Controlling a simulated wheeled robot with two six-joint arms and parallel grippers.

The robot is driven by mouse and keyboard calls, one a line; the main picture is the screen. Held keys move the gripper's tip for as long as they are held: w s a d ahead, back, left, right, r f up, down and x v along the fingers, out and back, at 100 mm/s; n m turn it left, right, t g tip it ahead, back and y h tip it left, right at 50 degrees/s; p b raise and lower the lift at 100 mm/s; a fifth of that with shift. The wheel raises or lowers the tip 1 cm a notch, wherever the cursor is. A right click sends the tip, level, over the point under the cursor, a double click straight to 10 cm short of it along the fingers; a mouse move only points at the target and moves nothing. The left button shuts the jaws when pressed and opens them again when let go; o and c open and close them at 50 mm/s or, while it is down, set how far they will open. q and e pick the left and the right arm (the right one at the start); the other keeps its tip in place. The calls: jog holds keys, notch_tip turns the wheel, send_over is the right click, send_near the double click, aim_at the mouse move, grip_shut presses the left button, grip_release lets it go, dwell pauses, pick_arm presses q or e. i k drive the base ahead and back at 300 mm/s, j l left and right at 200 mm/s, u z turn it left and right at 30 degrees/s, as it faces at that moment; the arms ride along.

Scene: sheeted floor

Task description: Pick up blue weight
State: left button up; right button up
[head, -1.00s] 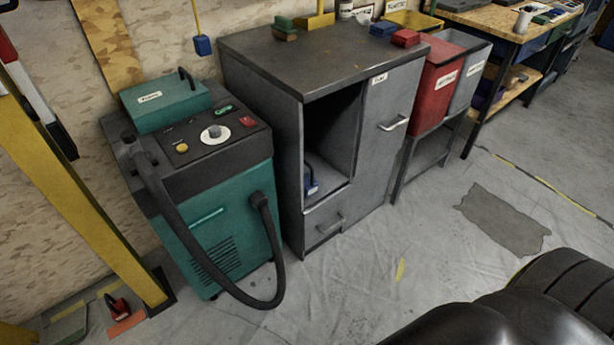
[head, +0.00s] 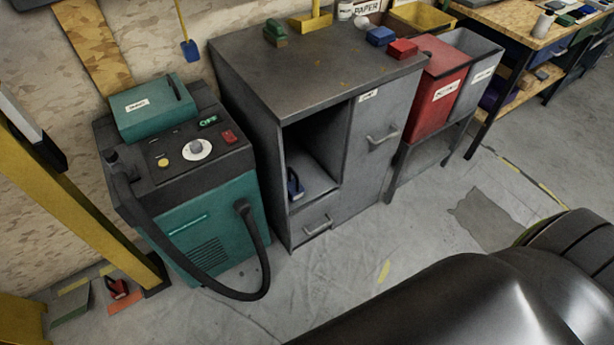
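A small blue object (head: 295,185) with a dark upright part stands in the open compartment of the grey cabinet (head: 270,85), near its left wall. A blue block (head: 380,36) lies on the cabinet top, beside a red block (head: 403,48). I cannot tell from their shapes which of the two blue things is the weight. A green block (head: 275,33) is on the cabinet top further left. Neither of my grippers is in view.
A teal machine (head: 205,235) with a black hose (head: 262,262) stands left of the cabinet. Red (head: 435,98) and grey bins stand at its right. A large glossy black shape (head: 440,305) fills the lower right. The floor before the cabinet is clear.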

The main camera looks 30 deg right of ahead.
aim_at(295, 190)
jog(key=i+l+u, duration=0.1)
jog(key=l, duration=0.7)
jog(key=i+l, duration=0.1)
jog(key=l, duration=0.75)
jog(key=i+l+u, duration=0.15)
jog(key=l, duration=0.65)
